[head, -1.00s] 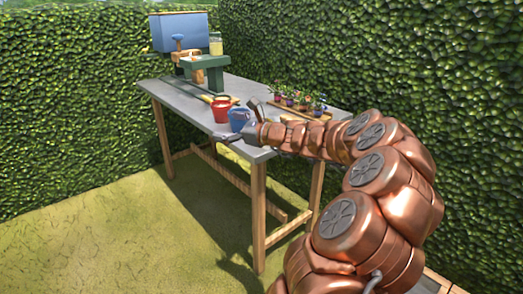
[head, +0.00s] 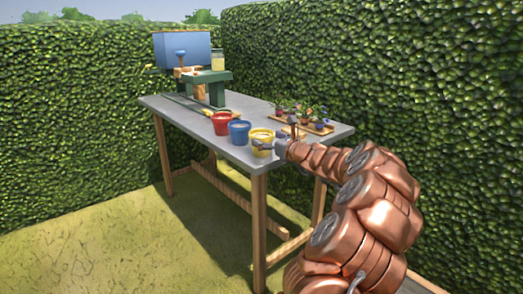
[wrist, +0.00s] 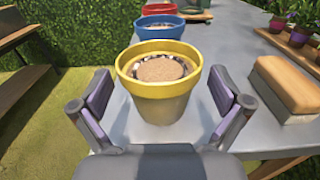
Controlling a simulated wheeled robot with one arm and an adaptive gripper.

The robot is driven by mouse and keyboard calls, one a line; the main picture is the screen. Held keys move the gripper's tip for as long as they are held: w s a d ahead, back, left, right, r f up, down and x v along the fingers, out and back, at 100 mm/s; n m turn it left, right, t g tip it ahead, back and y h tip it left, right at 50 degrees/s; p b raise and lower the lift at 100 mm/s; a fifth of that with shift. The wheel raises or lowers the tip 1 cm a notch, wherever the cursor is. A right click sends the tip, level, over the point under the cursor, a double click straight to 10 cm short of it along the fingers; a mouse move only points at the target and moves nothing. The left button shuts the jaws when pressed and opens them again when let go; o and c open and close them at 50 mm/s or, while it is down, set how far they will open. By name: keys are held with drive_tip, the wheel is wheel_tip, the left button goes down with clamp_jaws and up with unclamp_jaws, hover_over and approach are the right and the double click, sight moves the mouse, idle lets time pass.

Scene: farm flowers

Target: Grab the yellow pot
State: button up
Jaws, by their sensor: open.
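The yellow pot (head: 262,142) stands upright near the front corner of the grey table. In the wrist view the yellow pot (wrist: 161,92) has a yellow rim, a paler lower body and brown soil-like filling. My gripper (wrist: 162,105) is open, with one finger on each side of the pot. Gaps show between the fingers and the pot wall, so I see no grip on it. In the head view my gripper (head: 272,145) is at the pot's right side and partly overlaps it.
A blue pot (head: 239,132) and a red pot (head: 221,123) stand behind the yellow one on the table (head: 190,120). A wooden block (wrist: 285,82) lies to the right. Several small flower pots (head: 305,120) stand near the right edge. Hedges surround the table.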

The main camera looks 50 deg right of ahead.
drive_tip(key=shift+w+d, duration=0.15)
drive_tip(key=shift+w, duration=1.25)
drive_tip(key=shift+c, duration=0.4)
drive_tip(key=c, duration=1)
